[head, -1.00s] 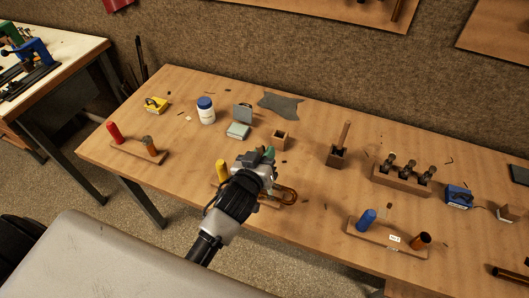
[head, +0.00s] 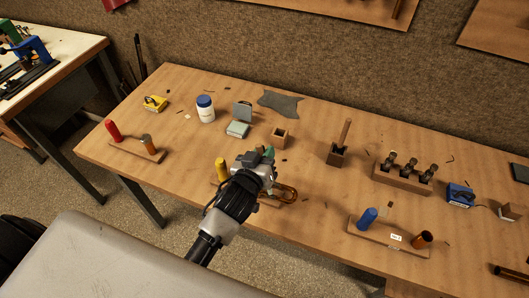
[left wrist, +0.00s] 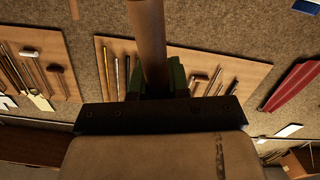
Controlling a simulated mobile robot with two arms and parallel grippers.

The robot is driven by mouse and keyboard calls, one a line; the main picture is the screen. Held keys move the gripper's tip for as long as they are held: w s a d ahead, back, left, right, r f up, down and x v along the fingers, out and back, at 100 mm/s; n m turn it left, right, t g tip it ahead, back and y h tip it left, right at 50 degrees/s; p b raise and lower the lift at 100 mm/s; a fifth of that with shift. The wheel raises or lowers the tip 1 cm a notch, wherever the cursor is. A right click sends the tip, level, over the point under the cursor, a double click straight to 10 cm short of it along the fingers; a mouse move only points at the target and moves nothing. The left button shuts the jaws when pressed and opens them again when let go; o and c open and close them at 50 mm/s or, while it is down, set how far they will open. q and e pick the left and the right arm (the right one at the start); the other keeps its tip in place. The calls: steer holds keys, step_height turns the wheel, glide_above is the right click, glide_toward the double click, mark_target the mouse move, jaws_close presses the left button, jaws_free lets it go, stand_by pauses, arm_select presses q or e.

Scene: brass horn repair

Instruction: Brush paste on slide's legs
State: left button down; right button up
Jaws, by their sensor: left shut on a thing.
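My left gripper (head: 267,160) is above the front middle of the bench. In the left wrist view its green fingers (left wrist: 158,80) are shut on a smooth brown rod (left wrist: 147,42), which looks like a handle. The rod's far end is out of that view, and in the head view my wrist hides most of it. A U-shaped brass slide (head: 290,194) lies right beside my gripper, near a yellow peg (head: 221,169); my arm covers part of it. A grey-green tin (head: 237,129) with its lid raised stands behind my gripper. My right gripper is not in view.
A small wooden box (head: 281,138) is close behind my gripper. A dark block with an upright handle (head: 338,153) stands to its right. Peg stands with red (head: 112,130) and blue (head: 367,218) pegs flank the middle.

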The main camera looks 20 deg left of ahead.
arm_select(q)
steer(key=shift+f+b, duration=0.3)
steer(key=shift+f, duration=0.15)
stand_by(0.3)
steer(key=shift+f, duration=0.1)
stand_by(0.9)
step_height(320, 180, up, 7)
steer(key=p, duration=0.7)
stand_by(0.4)
